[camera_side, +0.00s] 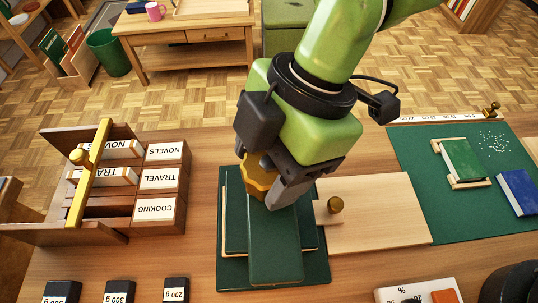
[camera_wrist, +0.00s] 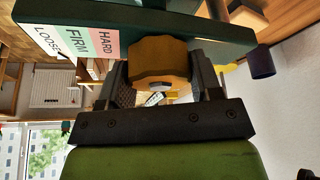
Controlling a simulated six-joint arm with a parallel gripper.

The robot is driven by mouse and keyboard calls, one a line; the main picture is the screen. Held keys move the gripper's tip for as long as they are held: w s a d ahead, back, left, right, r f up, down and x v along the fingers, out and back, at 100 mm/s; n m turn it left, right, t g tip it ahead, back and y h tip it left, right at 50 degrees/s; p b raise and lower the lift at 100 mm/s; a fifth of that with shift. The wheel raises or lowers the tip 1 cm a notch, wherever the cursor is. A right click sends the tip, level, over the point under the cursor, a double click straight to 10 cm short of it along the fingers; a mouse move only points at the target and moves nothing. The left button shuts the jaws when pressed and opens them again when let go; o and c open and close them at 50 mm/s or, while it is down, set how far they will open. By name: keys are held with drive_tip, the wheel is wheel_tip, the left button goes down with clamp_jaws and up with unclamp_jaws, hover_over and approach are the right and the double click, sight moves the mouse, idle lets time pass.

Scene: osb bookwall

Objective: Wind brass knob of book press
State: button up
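The book press (camera_side: 275,245) is dark green and stands at the front middle of the bench. Its brass knob (camera_side: 258,174) is lobed and partly hidden behind my gripper (camera_side: 282,192) in the side view. In the wrist view the brass knob (camera_wrist: 158,62) sits between the two fingers of my gripper (camera_wrist: 162,75), one on each side and seemingly against it. The press's green beam (camera_wrist: 215,32) lies beyond the knob. It bears a scale strip (camera_wrist: 78,42) marked LOOSE, FIRM and HARD. No pointer reading can be made out.
A wooden book rack (camera_side: 165,180) labelled NOVELS, TRAVEL and COOKING stands left, with a brass bar (camera_side: 90,175). Black weights (camera_side: 120,291) line the front edge.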

drive_tip(key=shift+m, duration=0.4)
drive_tip(key=m+t, duration=0.1)
drive_tip(key=m, duration=0.2)
drive_tip(key=shift+m+t, duration=0.3)
drive_tip(key=shift+m, duration=0.1)
drive_tip(key=m+t, duration=0.1)
drive_tip(key=m, duration=0.3)
drive_tip(key=shift+t, duration=0.4)
drive_tip(key=m, duration=0.2)
drive_tip(key=m+t, duration=0.1)
drive_tip(key=m, duration=0.2)
drive_tip(key=shift+t+h, duration=0.3)
drive_tip(key=m, duration=0.2)
drive_tip(key=m+h, duration=0.1)
drive_tip(key=m, duration=0.1)
drive_tip(key=shift+m+t+h, duration=0.3)
drive_tip(key=shift+t, duration=0.1)
drive_tip(key=o, duration=0.9)
drive_tip(key=shift+r, duration=0.1)
